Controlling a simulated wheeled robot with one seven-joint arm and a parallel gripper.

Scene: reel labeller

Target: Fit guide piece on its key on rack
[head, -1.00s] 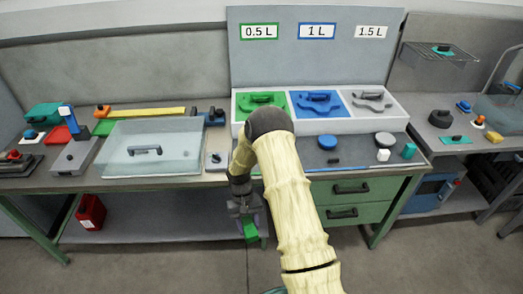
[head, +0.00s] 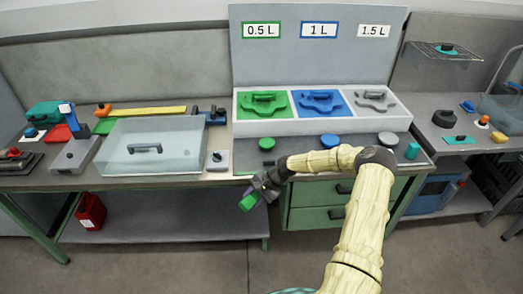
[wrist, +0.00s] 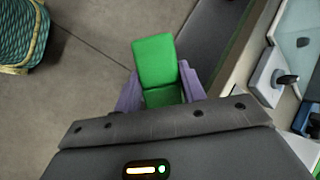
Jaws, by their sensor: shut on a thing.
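My gripper (head: 259,191) is in front of the bench's front edge, left of the green drawers, in the head view. Its purple fingers are shut on a green block-like piece (head: 248,202). In the wrist view the green piece (wrist: 155,60) sticks out past the fingers, over the floor; its gripped end is partly hidden. The pale rack (head: 237,127) stands at the back of the bench under the labels 0.5 L, 1 L and 1.5 L. It holds a green shape (head: 264,103), a blue shape (head: 322,102) and a grey shape (head: 375,100). I cannot make out a key.
Green (head: 267,144), blue (head: 329,141) and grey (head: 387,138) round pieces lie before the rack. A teal block (head: 412,150) is at the right. A clear cover (head: 150,150) and a small grey switch box (head: 217,160) stand left. The floor before the bench is clear.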

